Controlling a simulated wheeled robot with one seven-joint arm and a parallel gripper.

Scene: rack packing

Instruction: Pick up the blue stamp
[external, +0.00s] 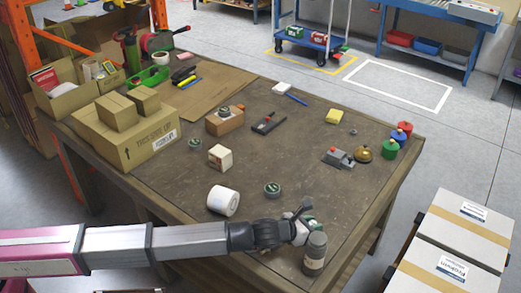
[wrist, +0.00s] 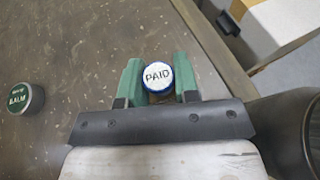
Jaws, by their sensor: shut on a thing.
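The blue stamp (wrist: 157,76) shows in the wrist view as a round white face with the word PAID and a blue rim. It sits between the green fingers of my gripper (wrist: 159,83), which are closed around it from left and right. In the external view my gripper (external: 306,211) is over the near right part of the table, just behind a grey canister (external: 314,256). The stamp is hidden by my gripper there. I cannot tell whether it touches the tabletop.
A balm tin (wrist: 24,98) lies left of my gripper; it also shows in the external view (external: 272,189). A white roll (external: 222,201) lies farther left. Red, blue and green round items (external: 389,149) stand at the right edge. The table (external: 310,114) has bare room in its middle.

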